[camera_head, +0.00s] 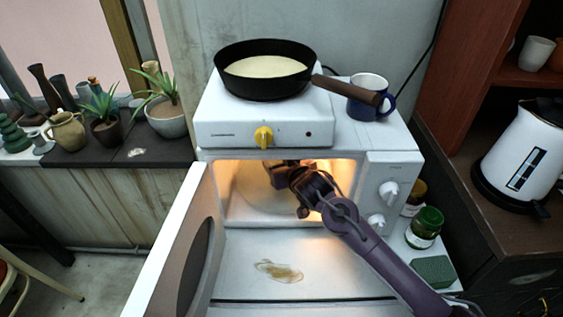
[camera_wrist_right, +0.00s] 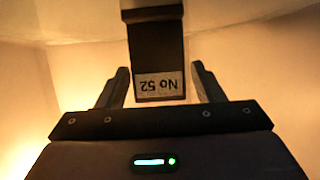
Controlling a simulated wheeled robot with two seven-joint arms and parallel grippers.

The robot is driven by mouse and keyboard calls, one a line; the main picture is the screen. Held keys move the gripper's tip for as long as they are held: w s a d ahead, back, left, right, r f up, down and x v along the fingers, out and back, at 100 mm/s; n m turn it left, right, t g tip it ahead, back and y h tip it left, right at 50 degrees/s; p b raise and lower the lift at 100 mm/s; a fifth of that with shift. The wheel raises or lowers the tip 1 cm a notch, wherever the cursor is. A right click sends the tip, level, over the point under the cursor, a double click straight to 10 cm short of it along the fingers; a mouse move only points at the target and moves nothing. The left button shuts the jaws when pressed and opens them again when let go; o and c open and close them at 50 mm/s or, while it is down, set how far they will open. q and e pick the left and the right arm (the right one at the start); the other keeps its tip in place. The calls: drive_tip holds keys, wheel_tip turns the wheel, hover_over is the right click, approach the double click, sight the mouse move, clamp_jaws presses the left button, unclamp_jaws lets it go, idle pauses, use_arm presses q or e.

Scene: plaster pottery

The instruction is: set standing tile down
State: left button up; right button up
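In the right wrist view a dark, narrow tile (camera_wrist_right: 156,50) with a pale label reading "No 52" upside down lies between my fingers. My right gripper (camera_wrist_right: 160,72) is open, with a gap showing on each side of the tile. In the head view my right gripper (camera_head: 290,168) is inside the lit microwave (camera_head: 345,172), reaching in through its open front. The tile is mostly hidden there by the gripper, and I cannot tell whether it touches the microwave floor. My left gripper is not in view.
The microwave door (camera_head: 187,245) stands open at left. On top are a hotplate (camera_head: 225,120) with a black pan (camera_head: 262,85) and a blue mug (camera_head: 375,107). Jars (camera_head: 424,228) and a green sponge (camera_head: 433,270) sit at right. A brown stain (camera_head: 280,272) marks the surface in front.

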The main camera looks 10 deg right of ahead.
drive_tip(key=shift+r, duration=0.1)
drive_tip(key=b+v, duration=0.1)
drive_tip(key=v, duration=1.1)
drive_tip(key=shift+r, duration=0.1)
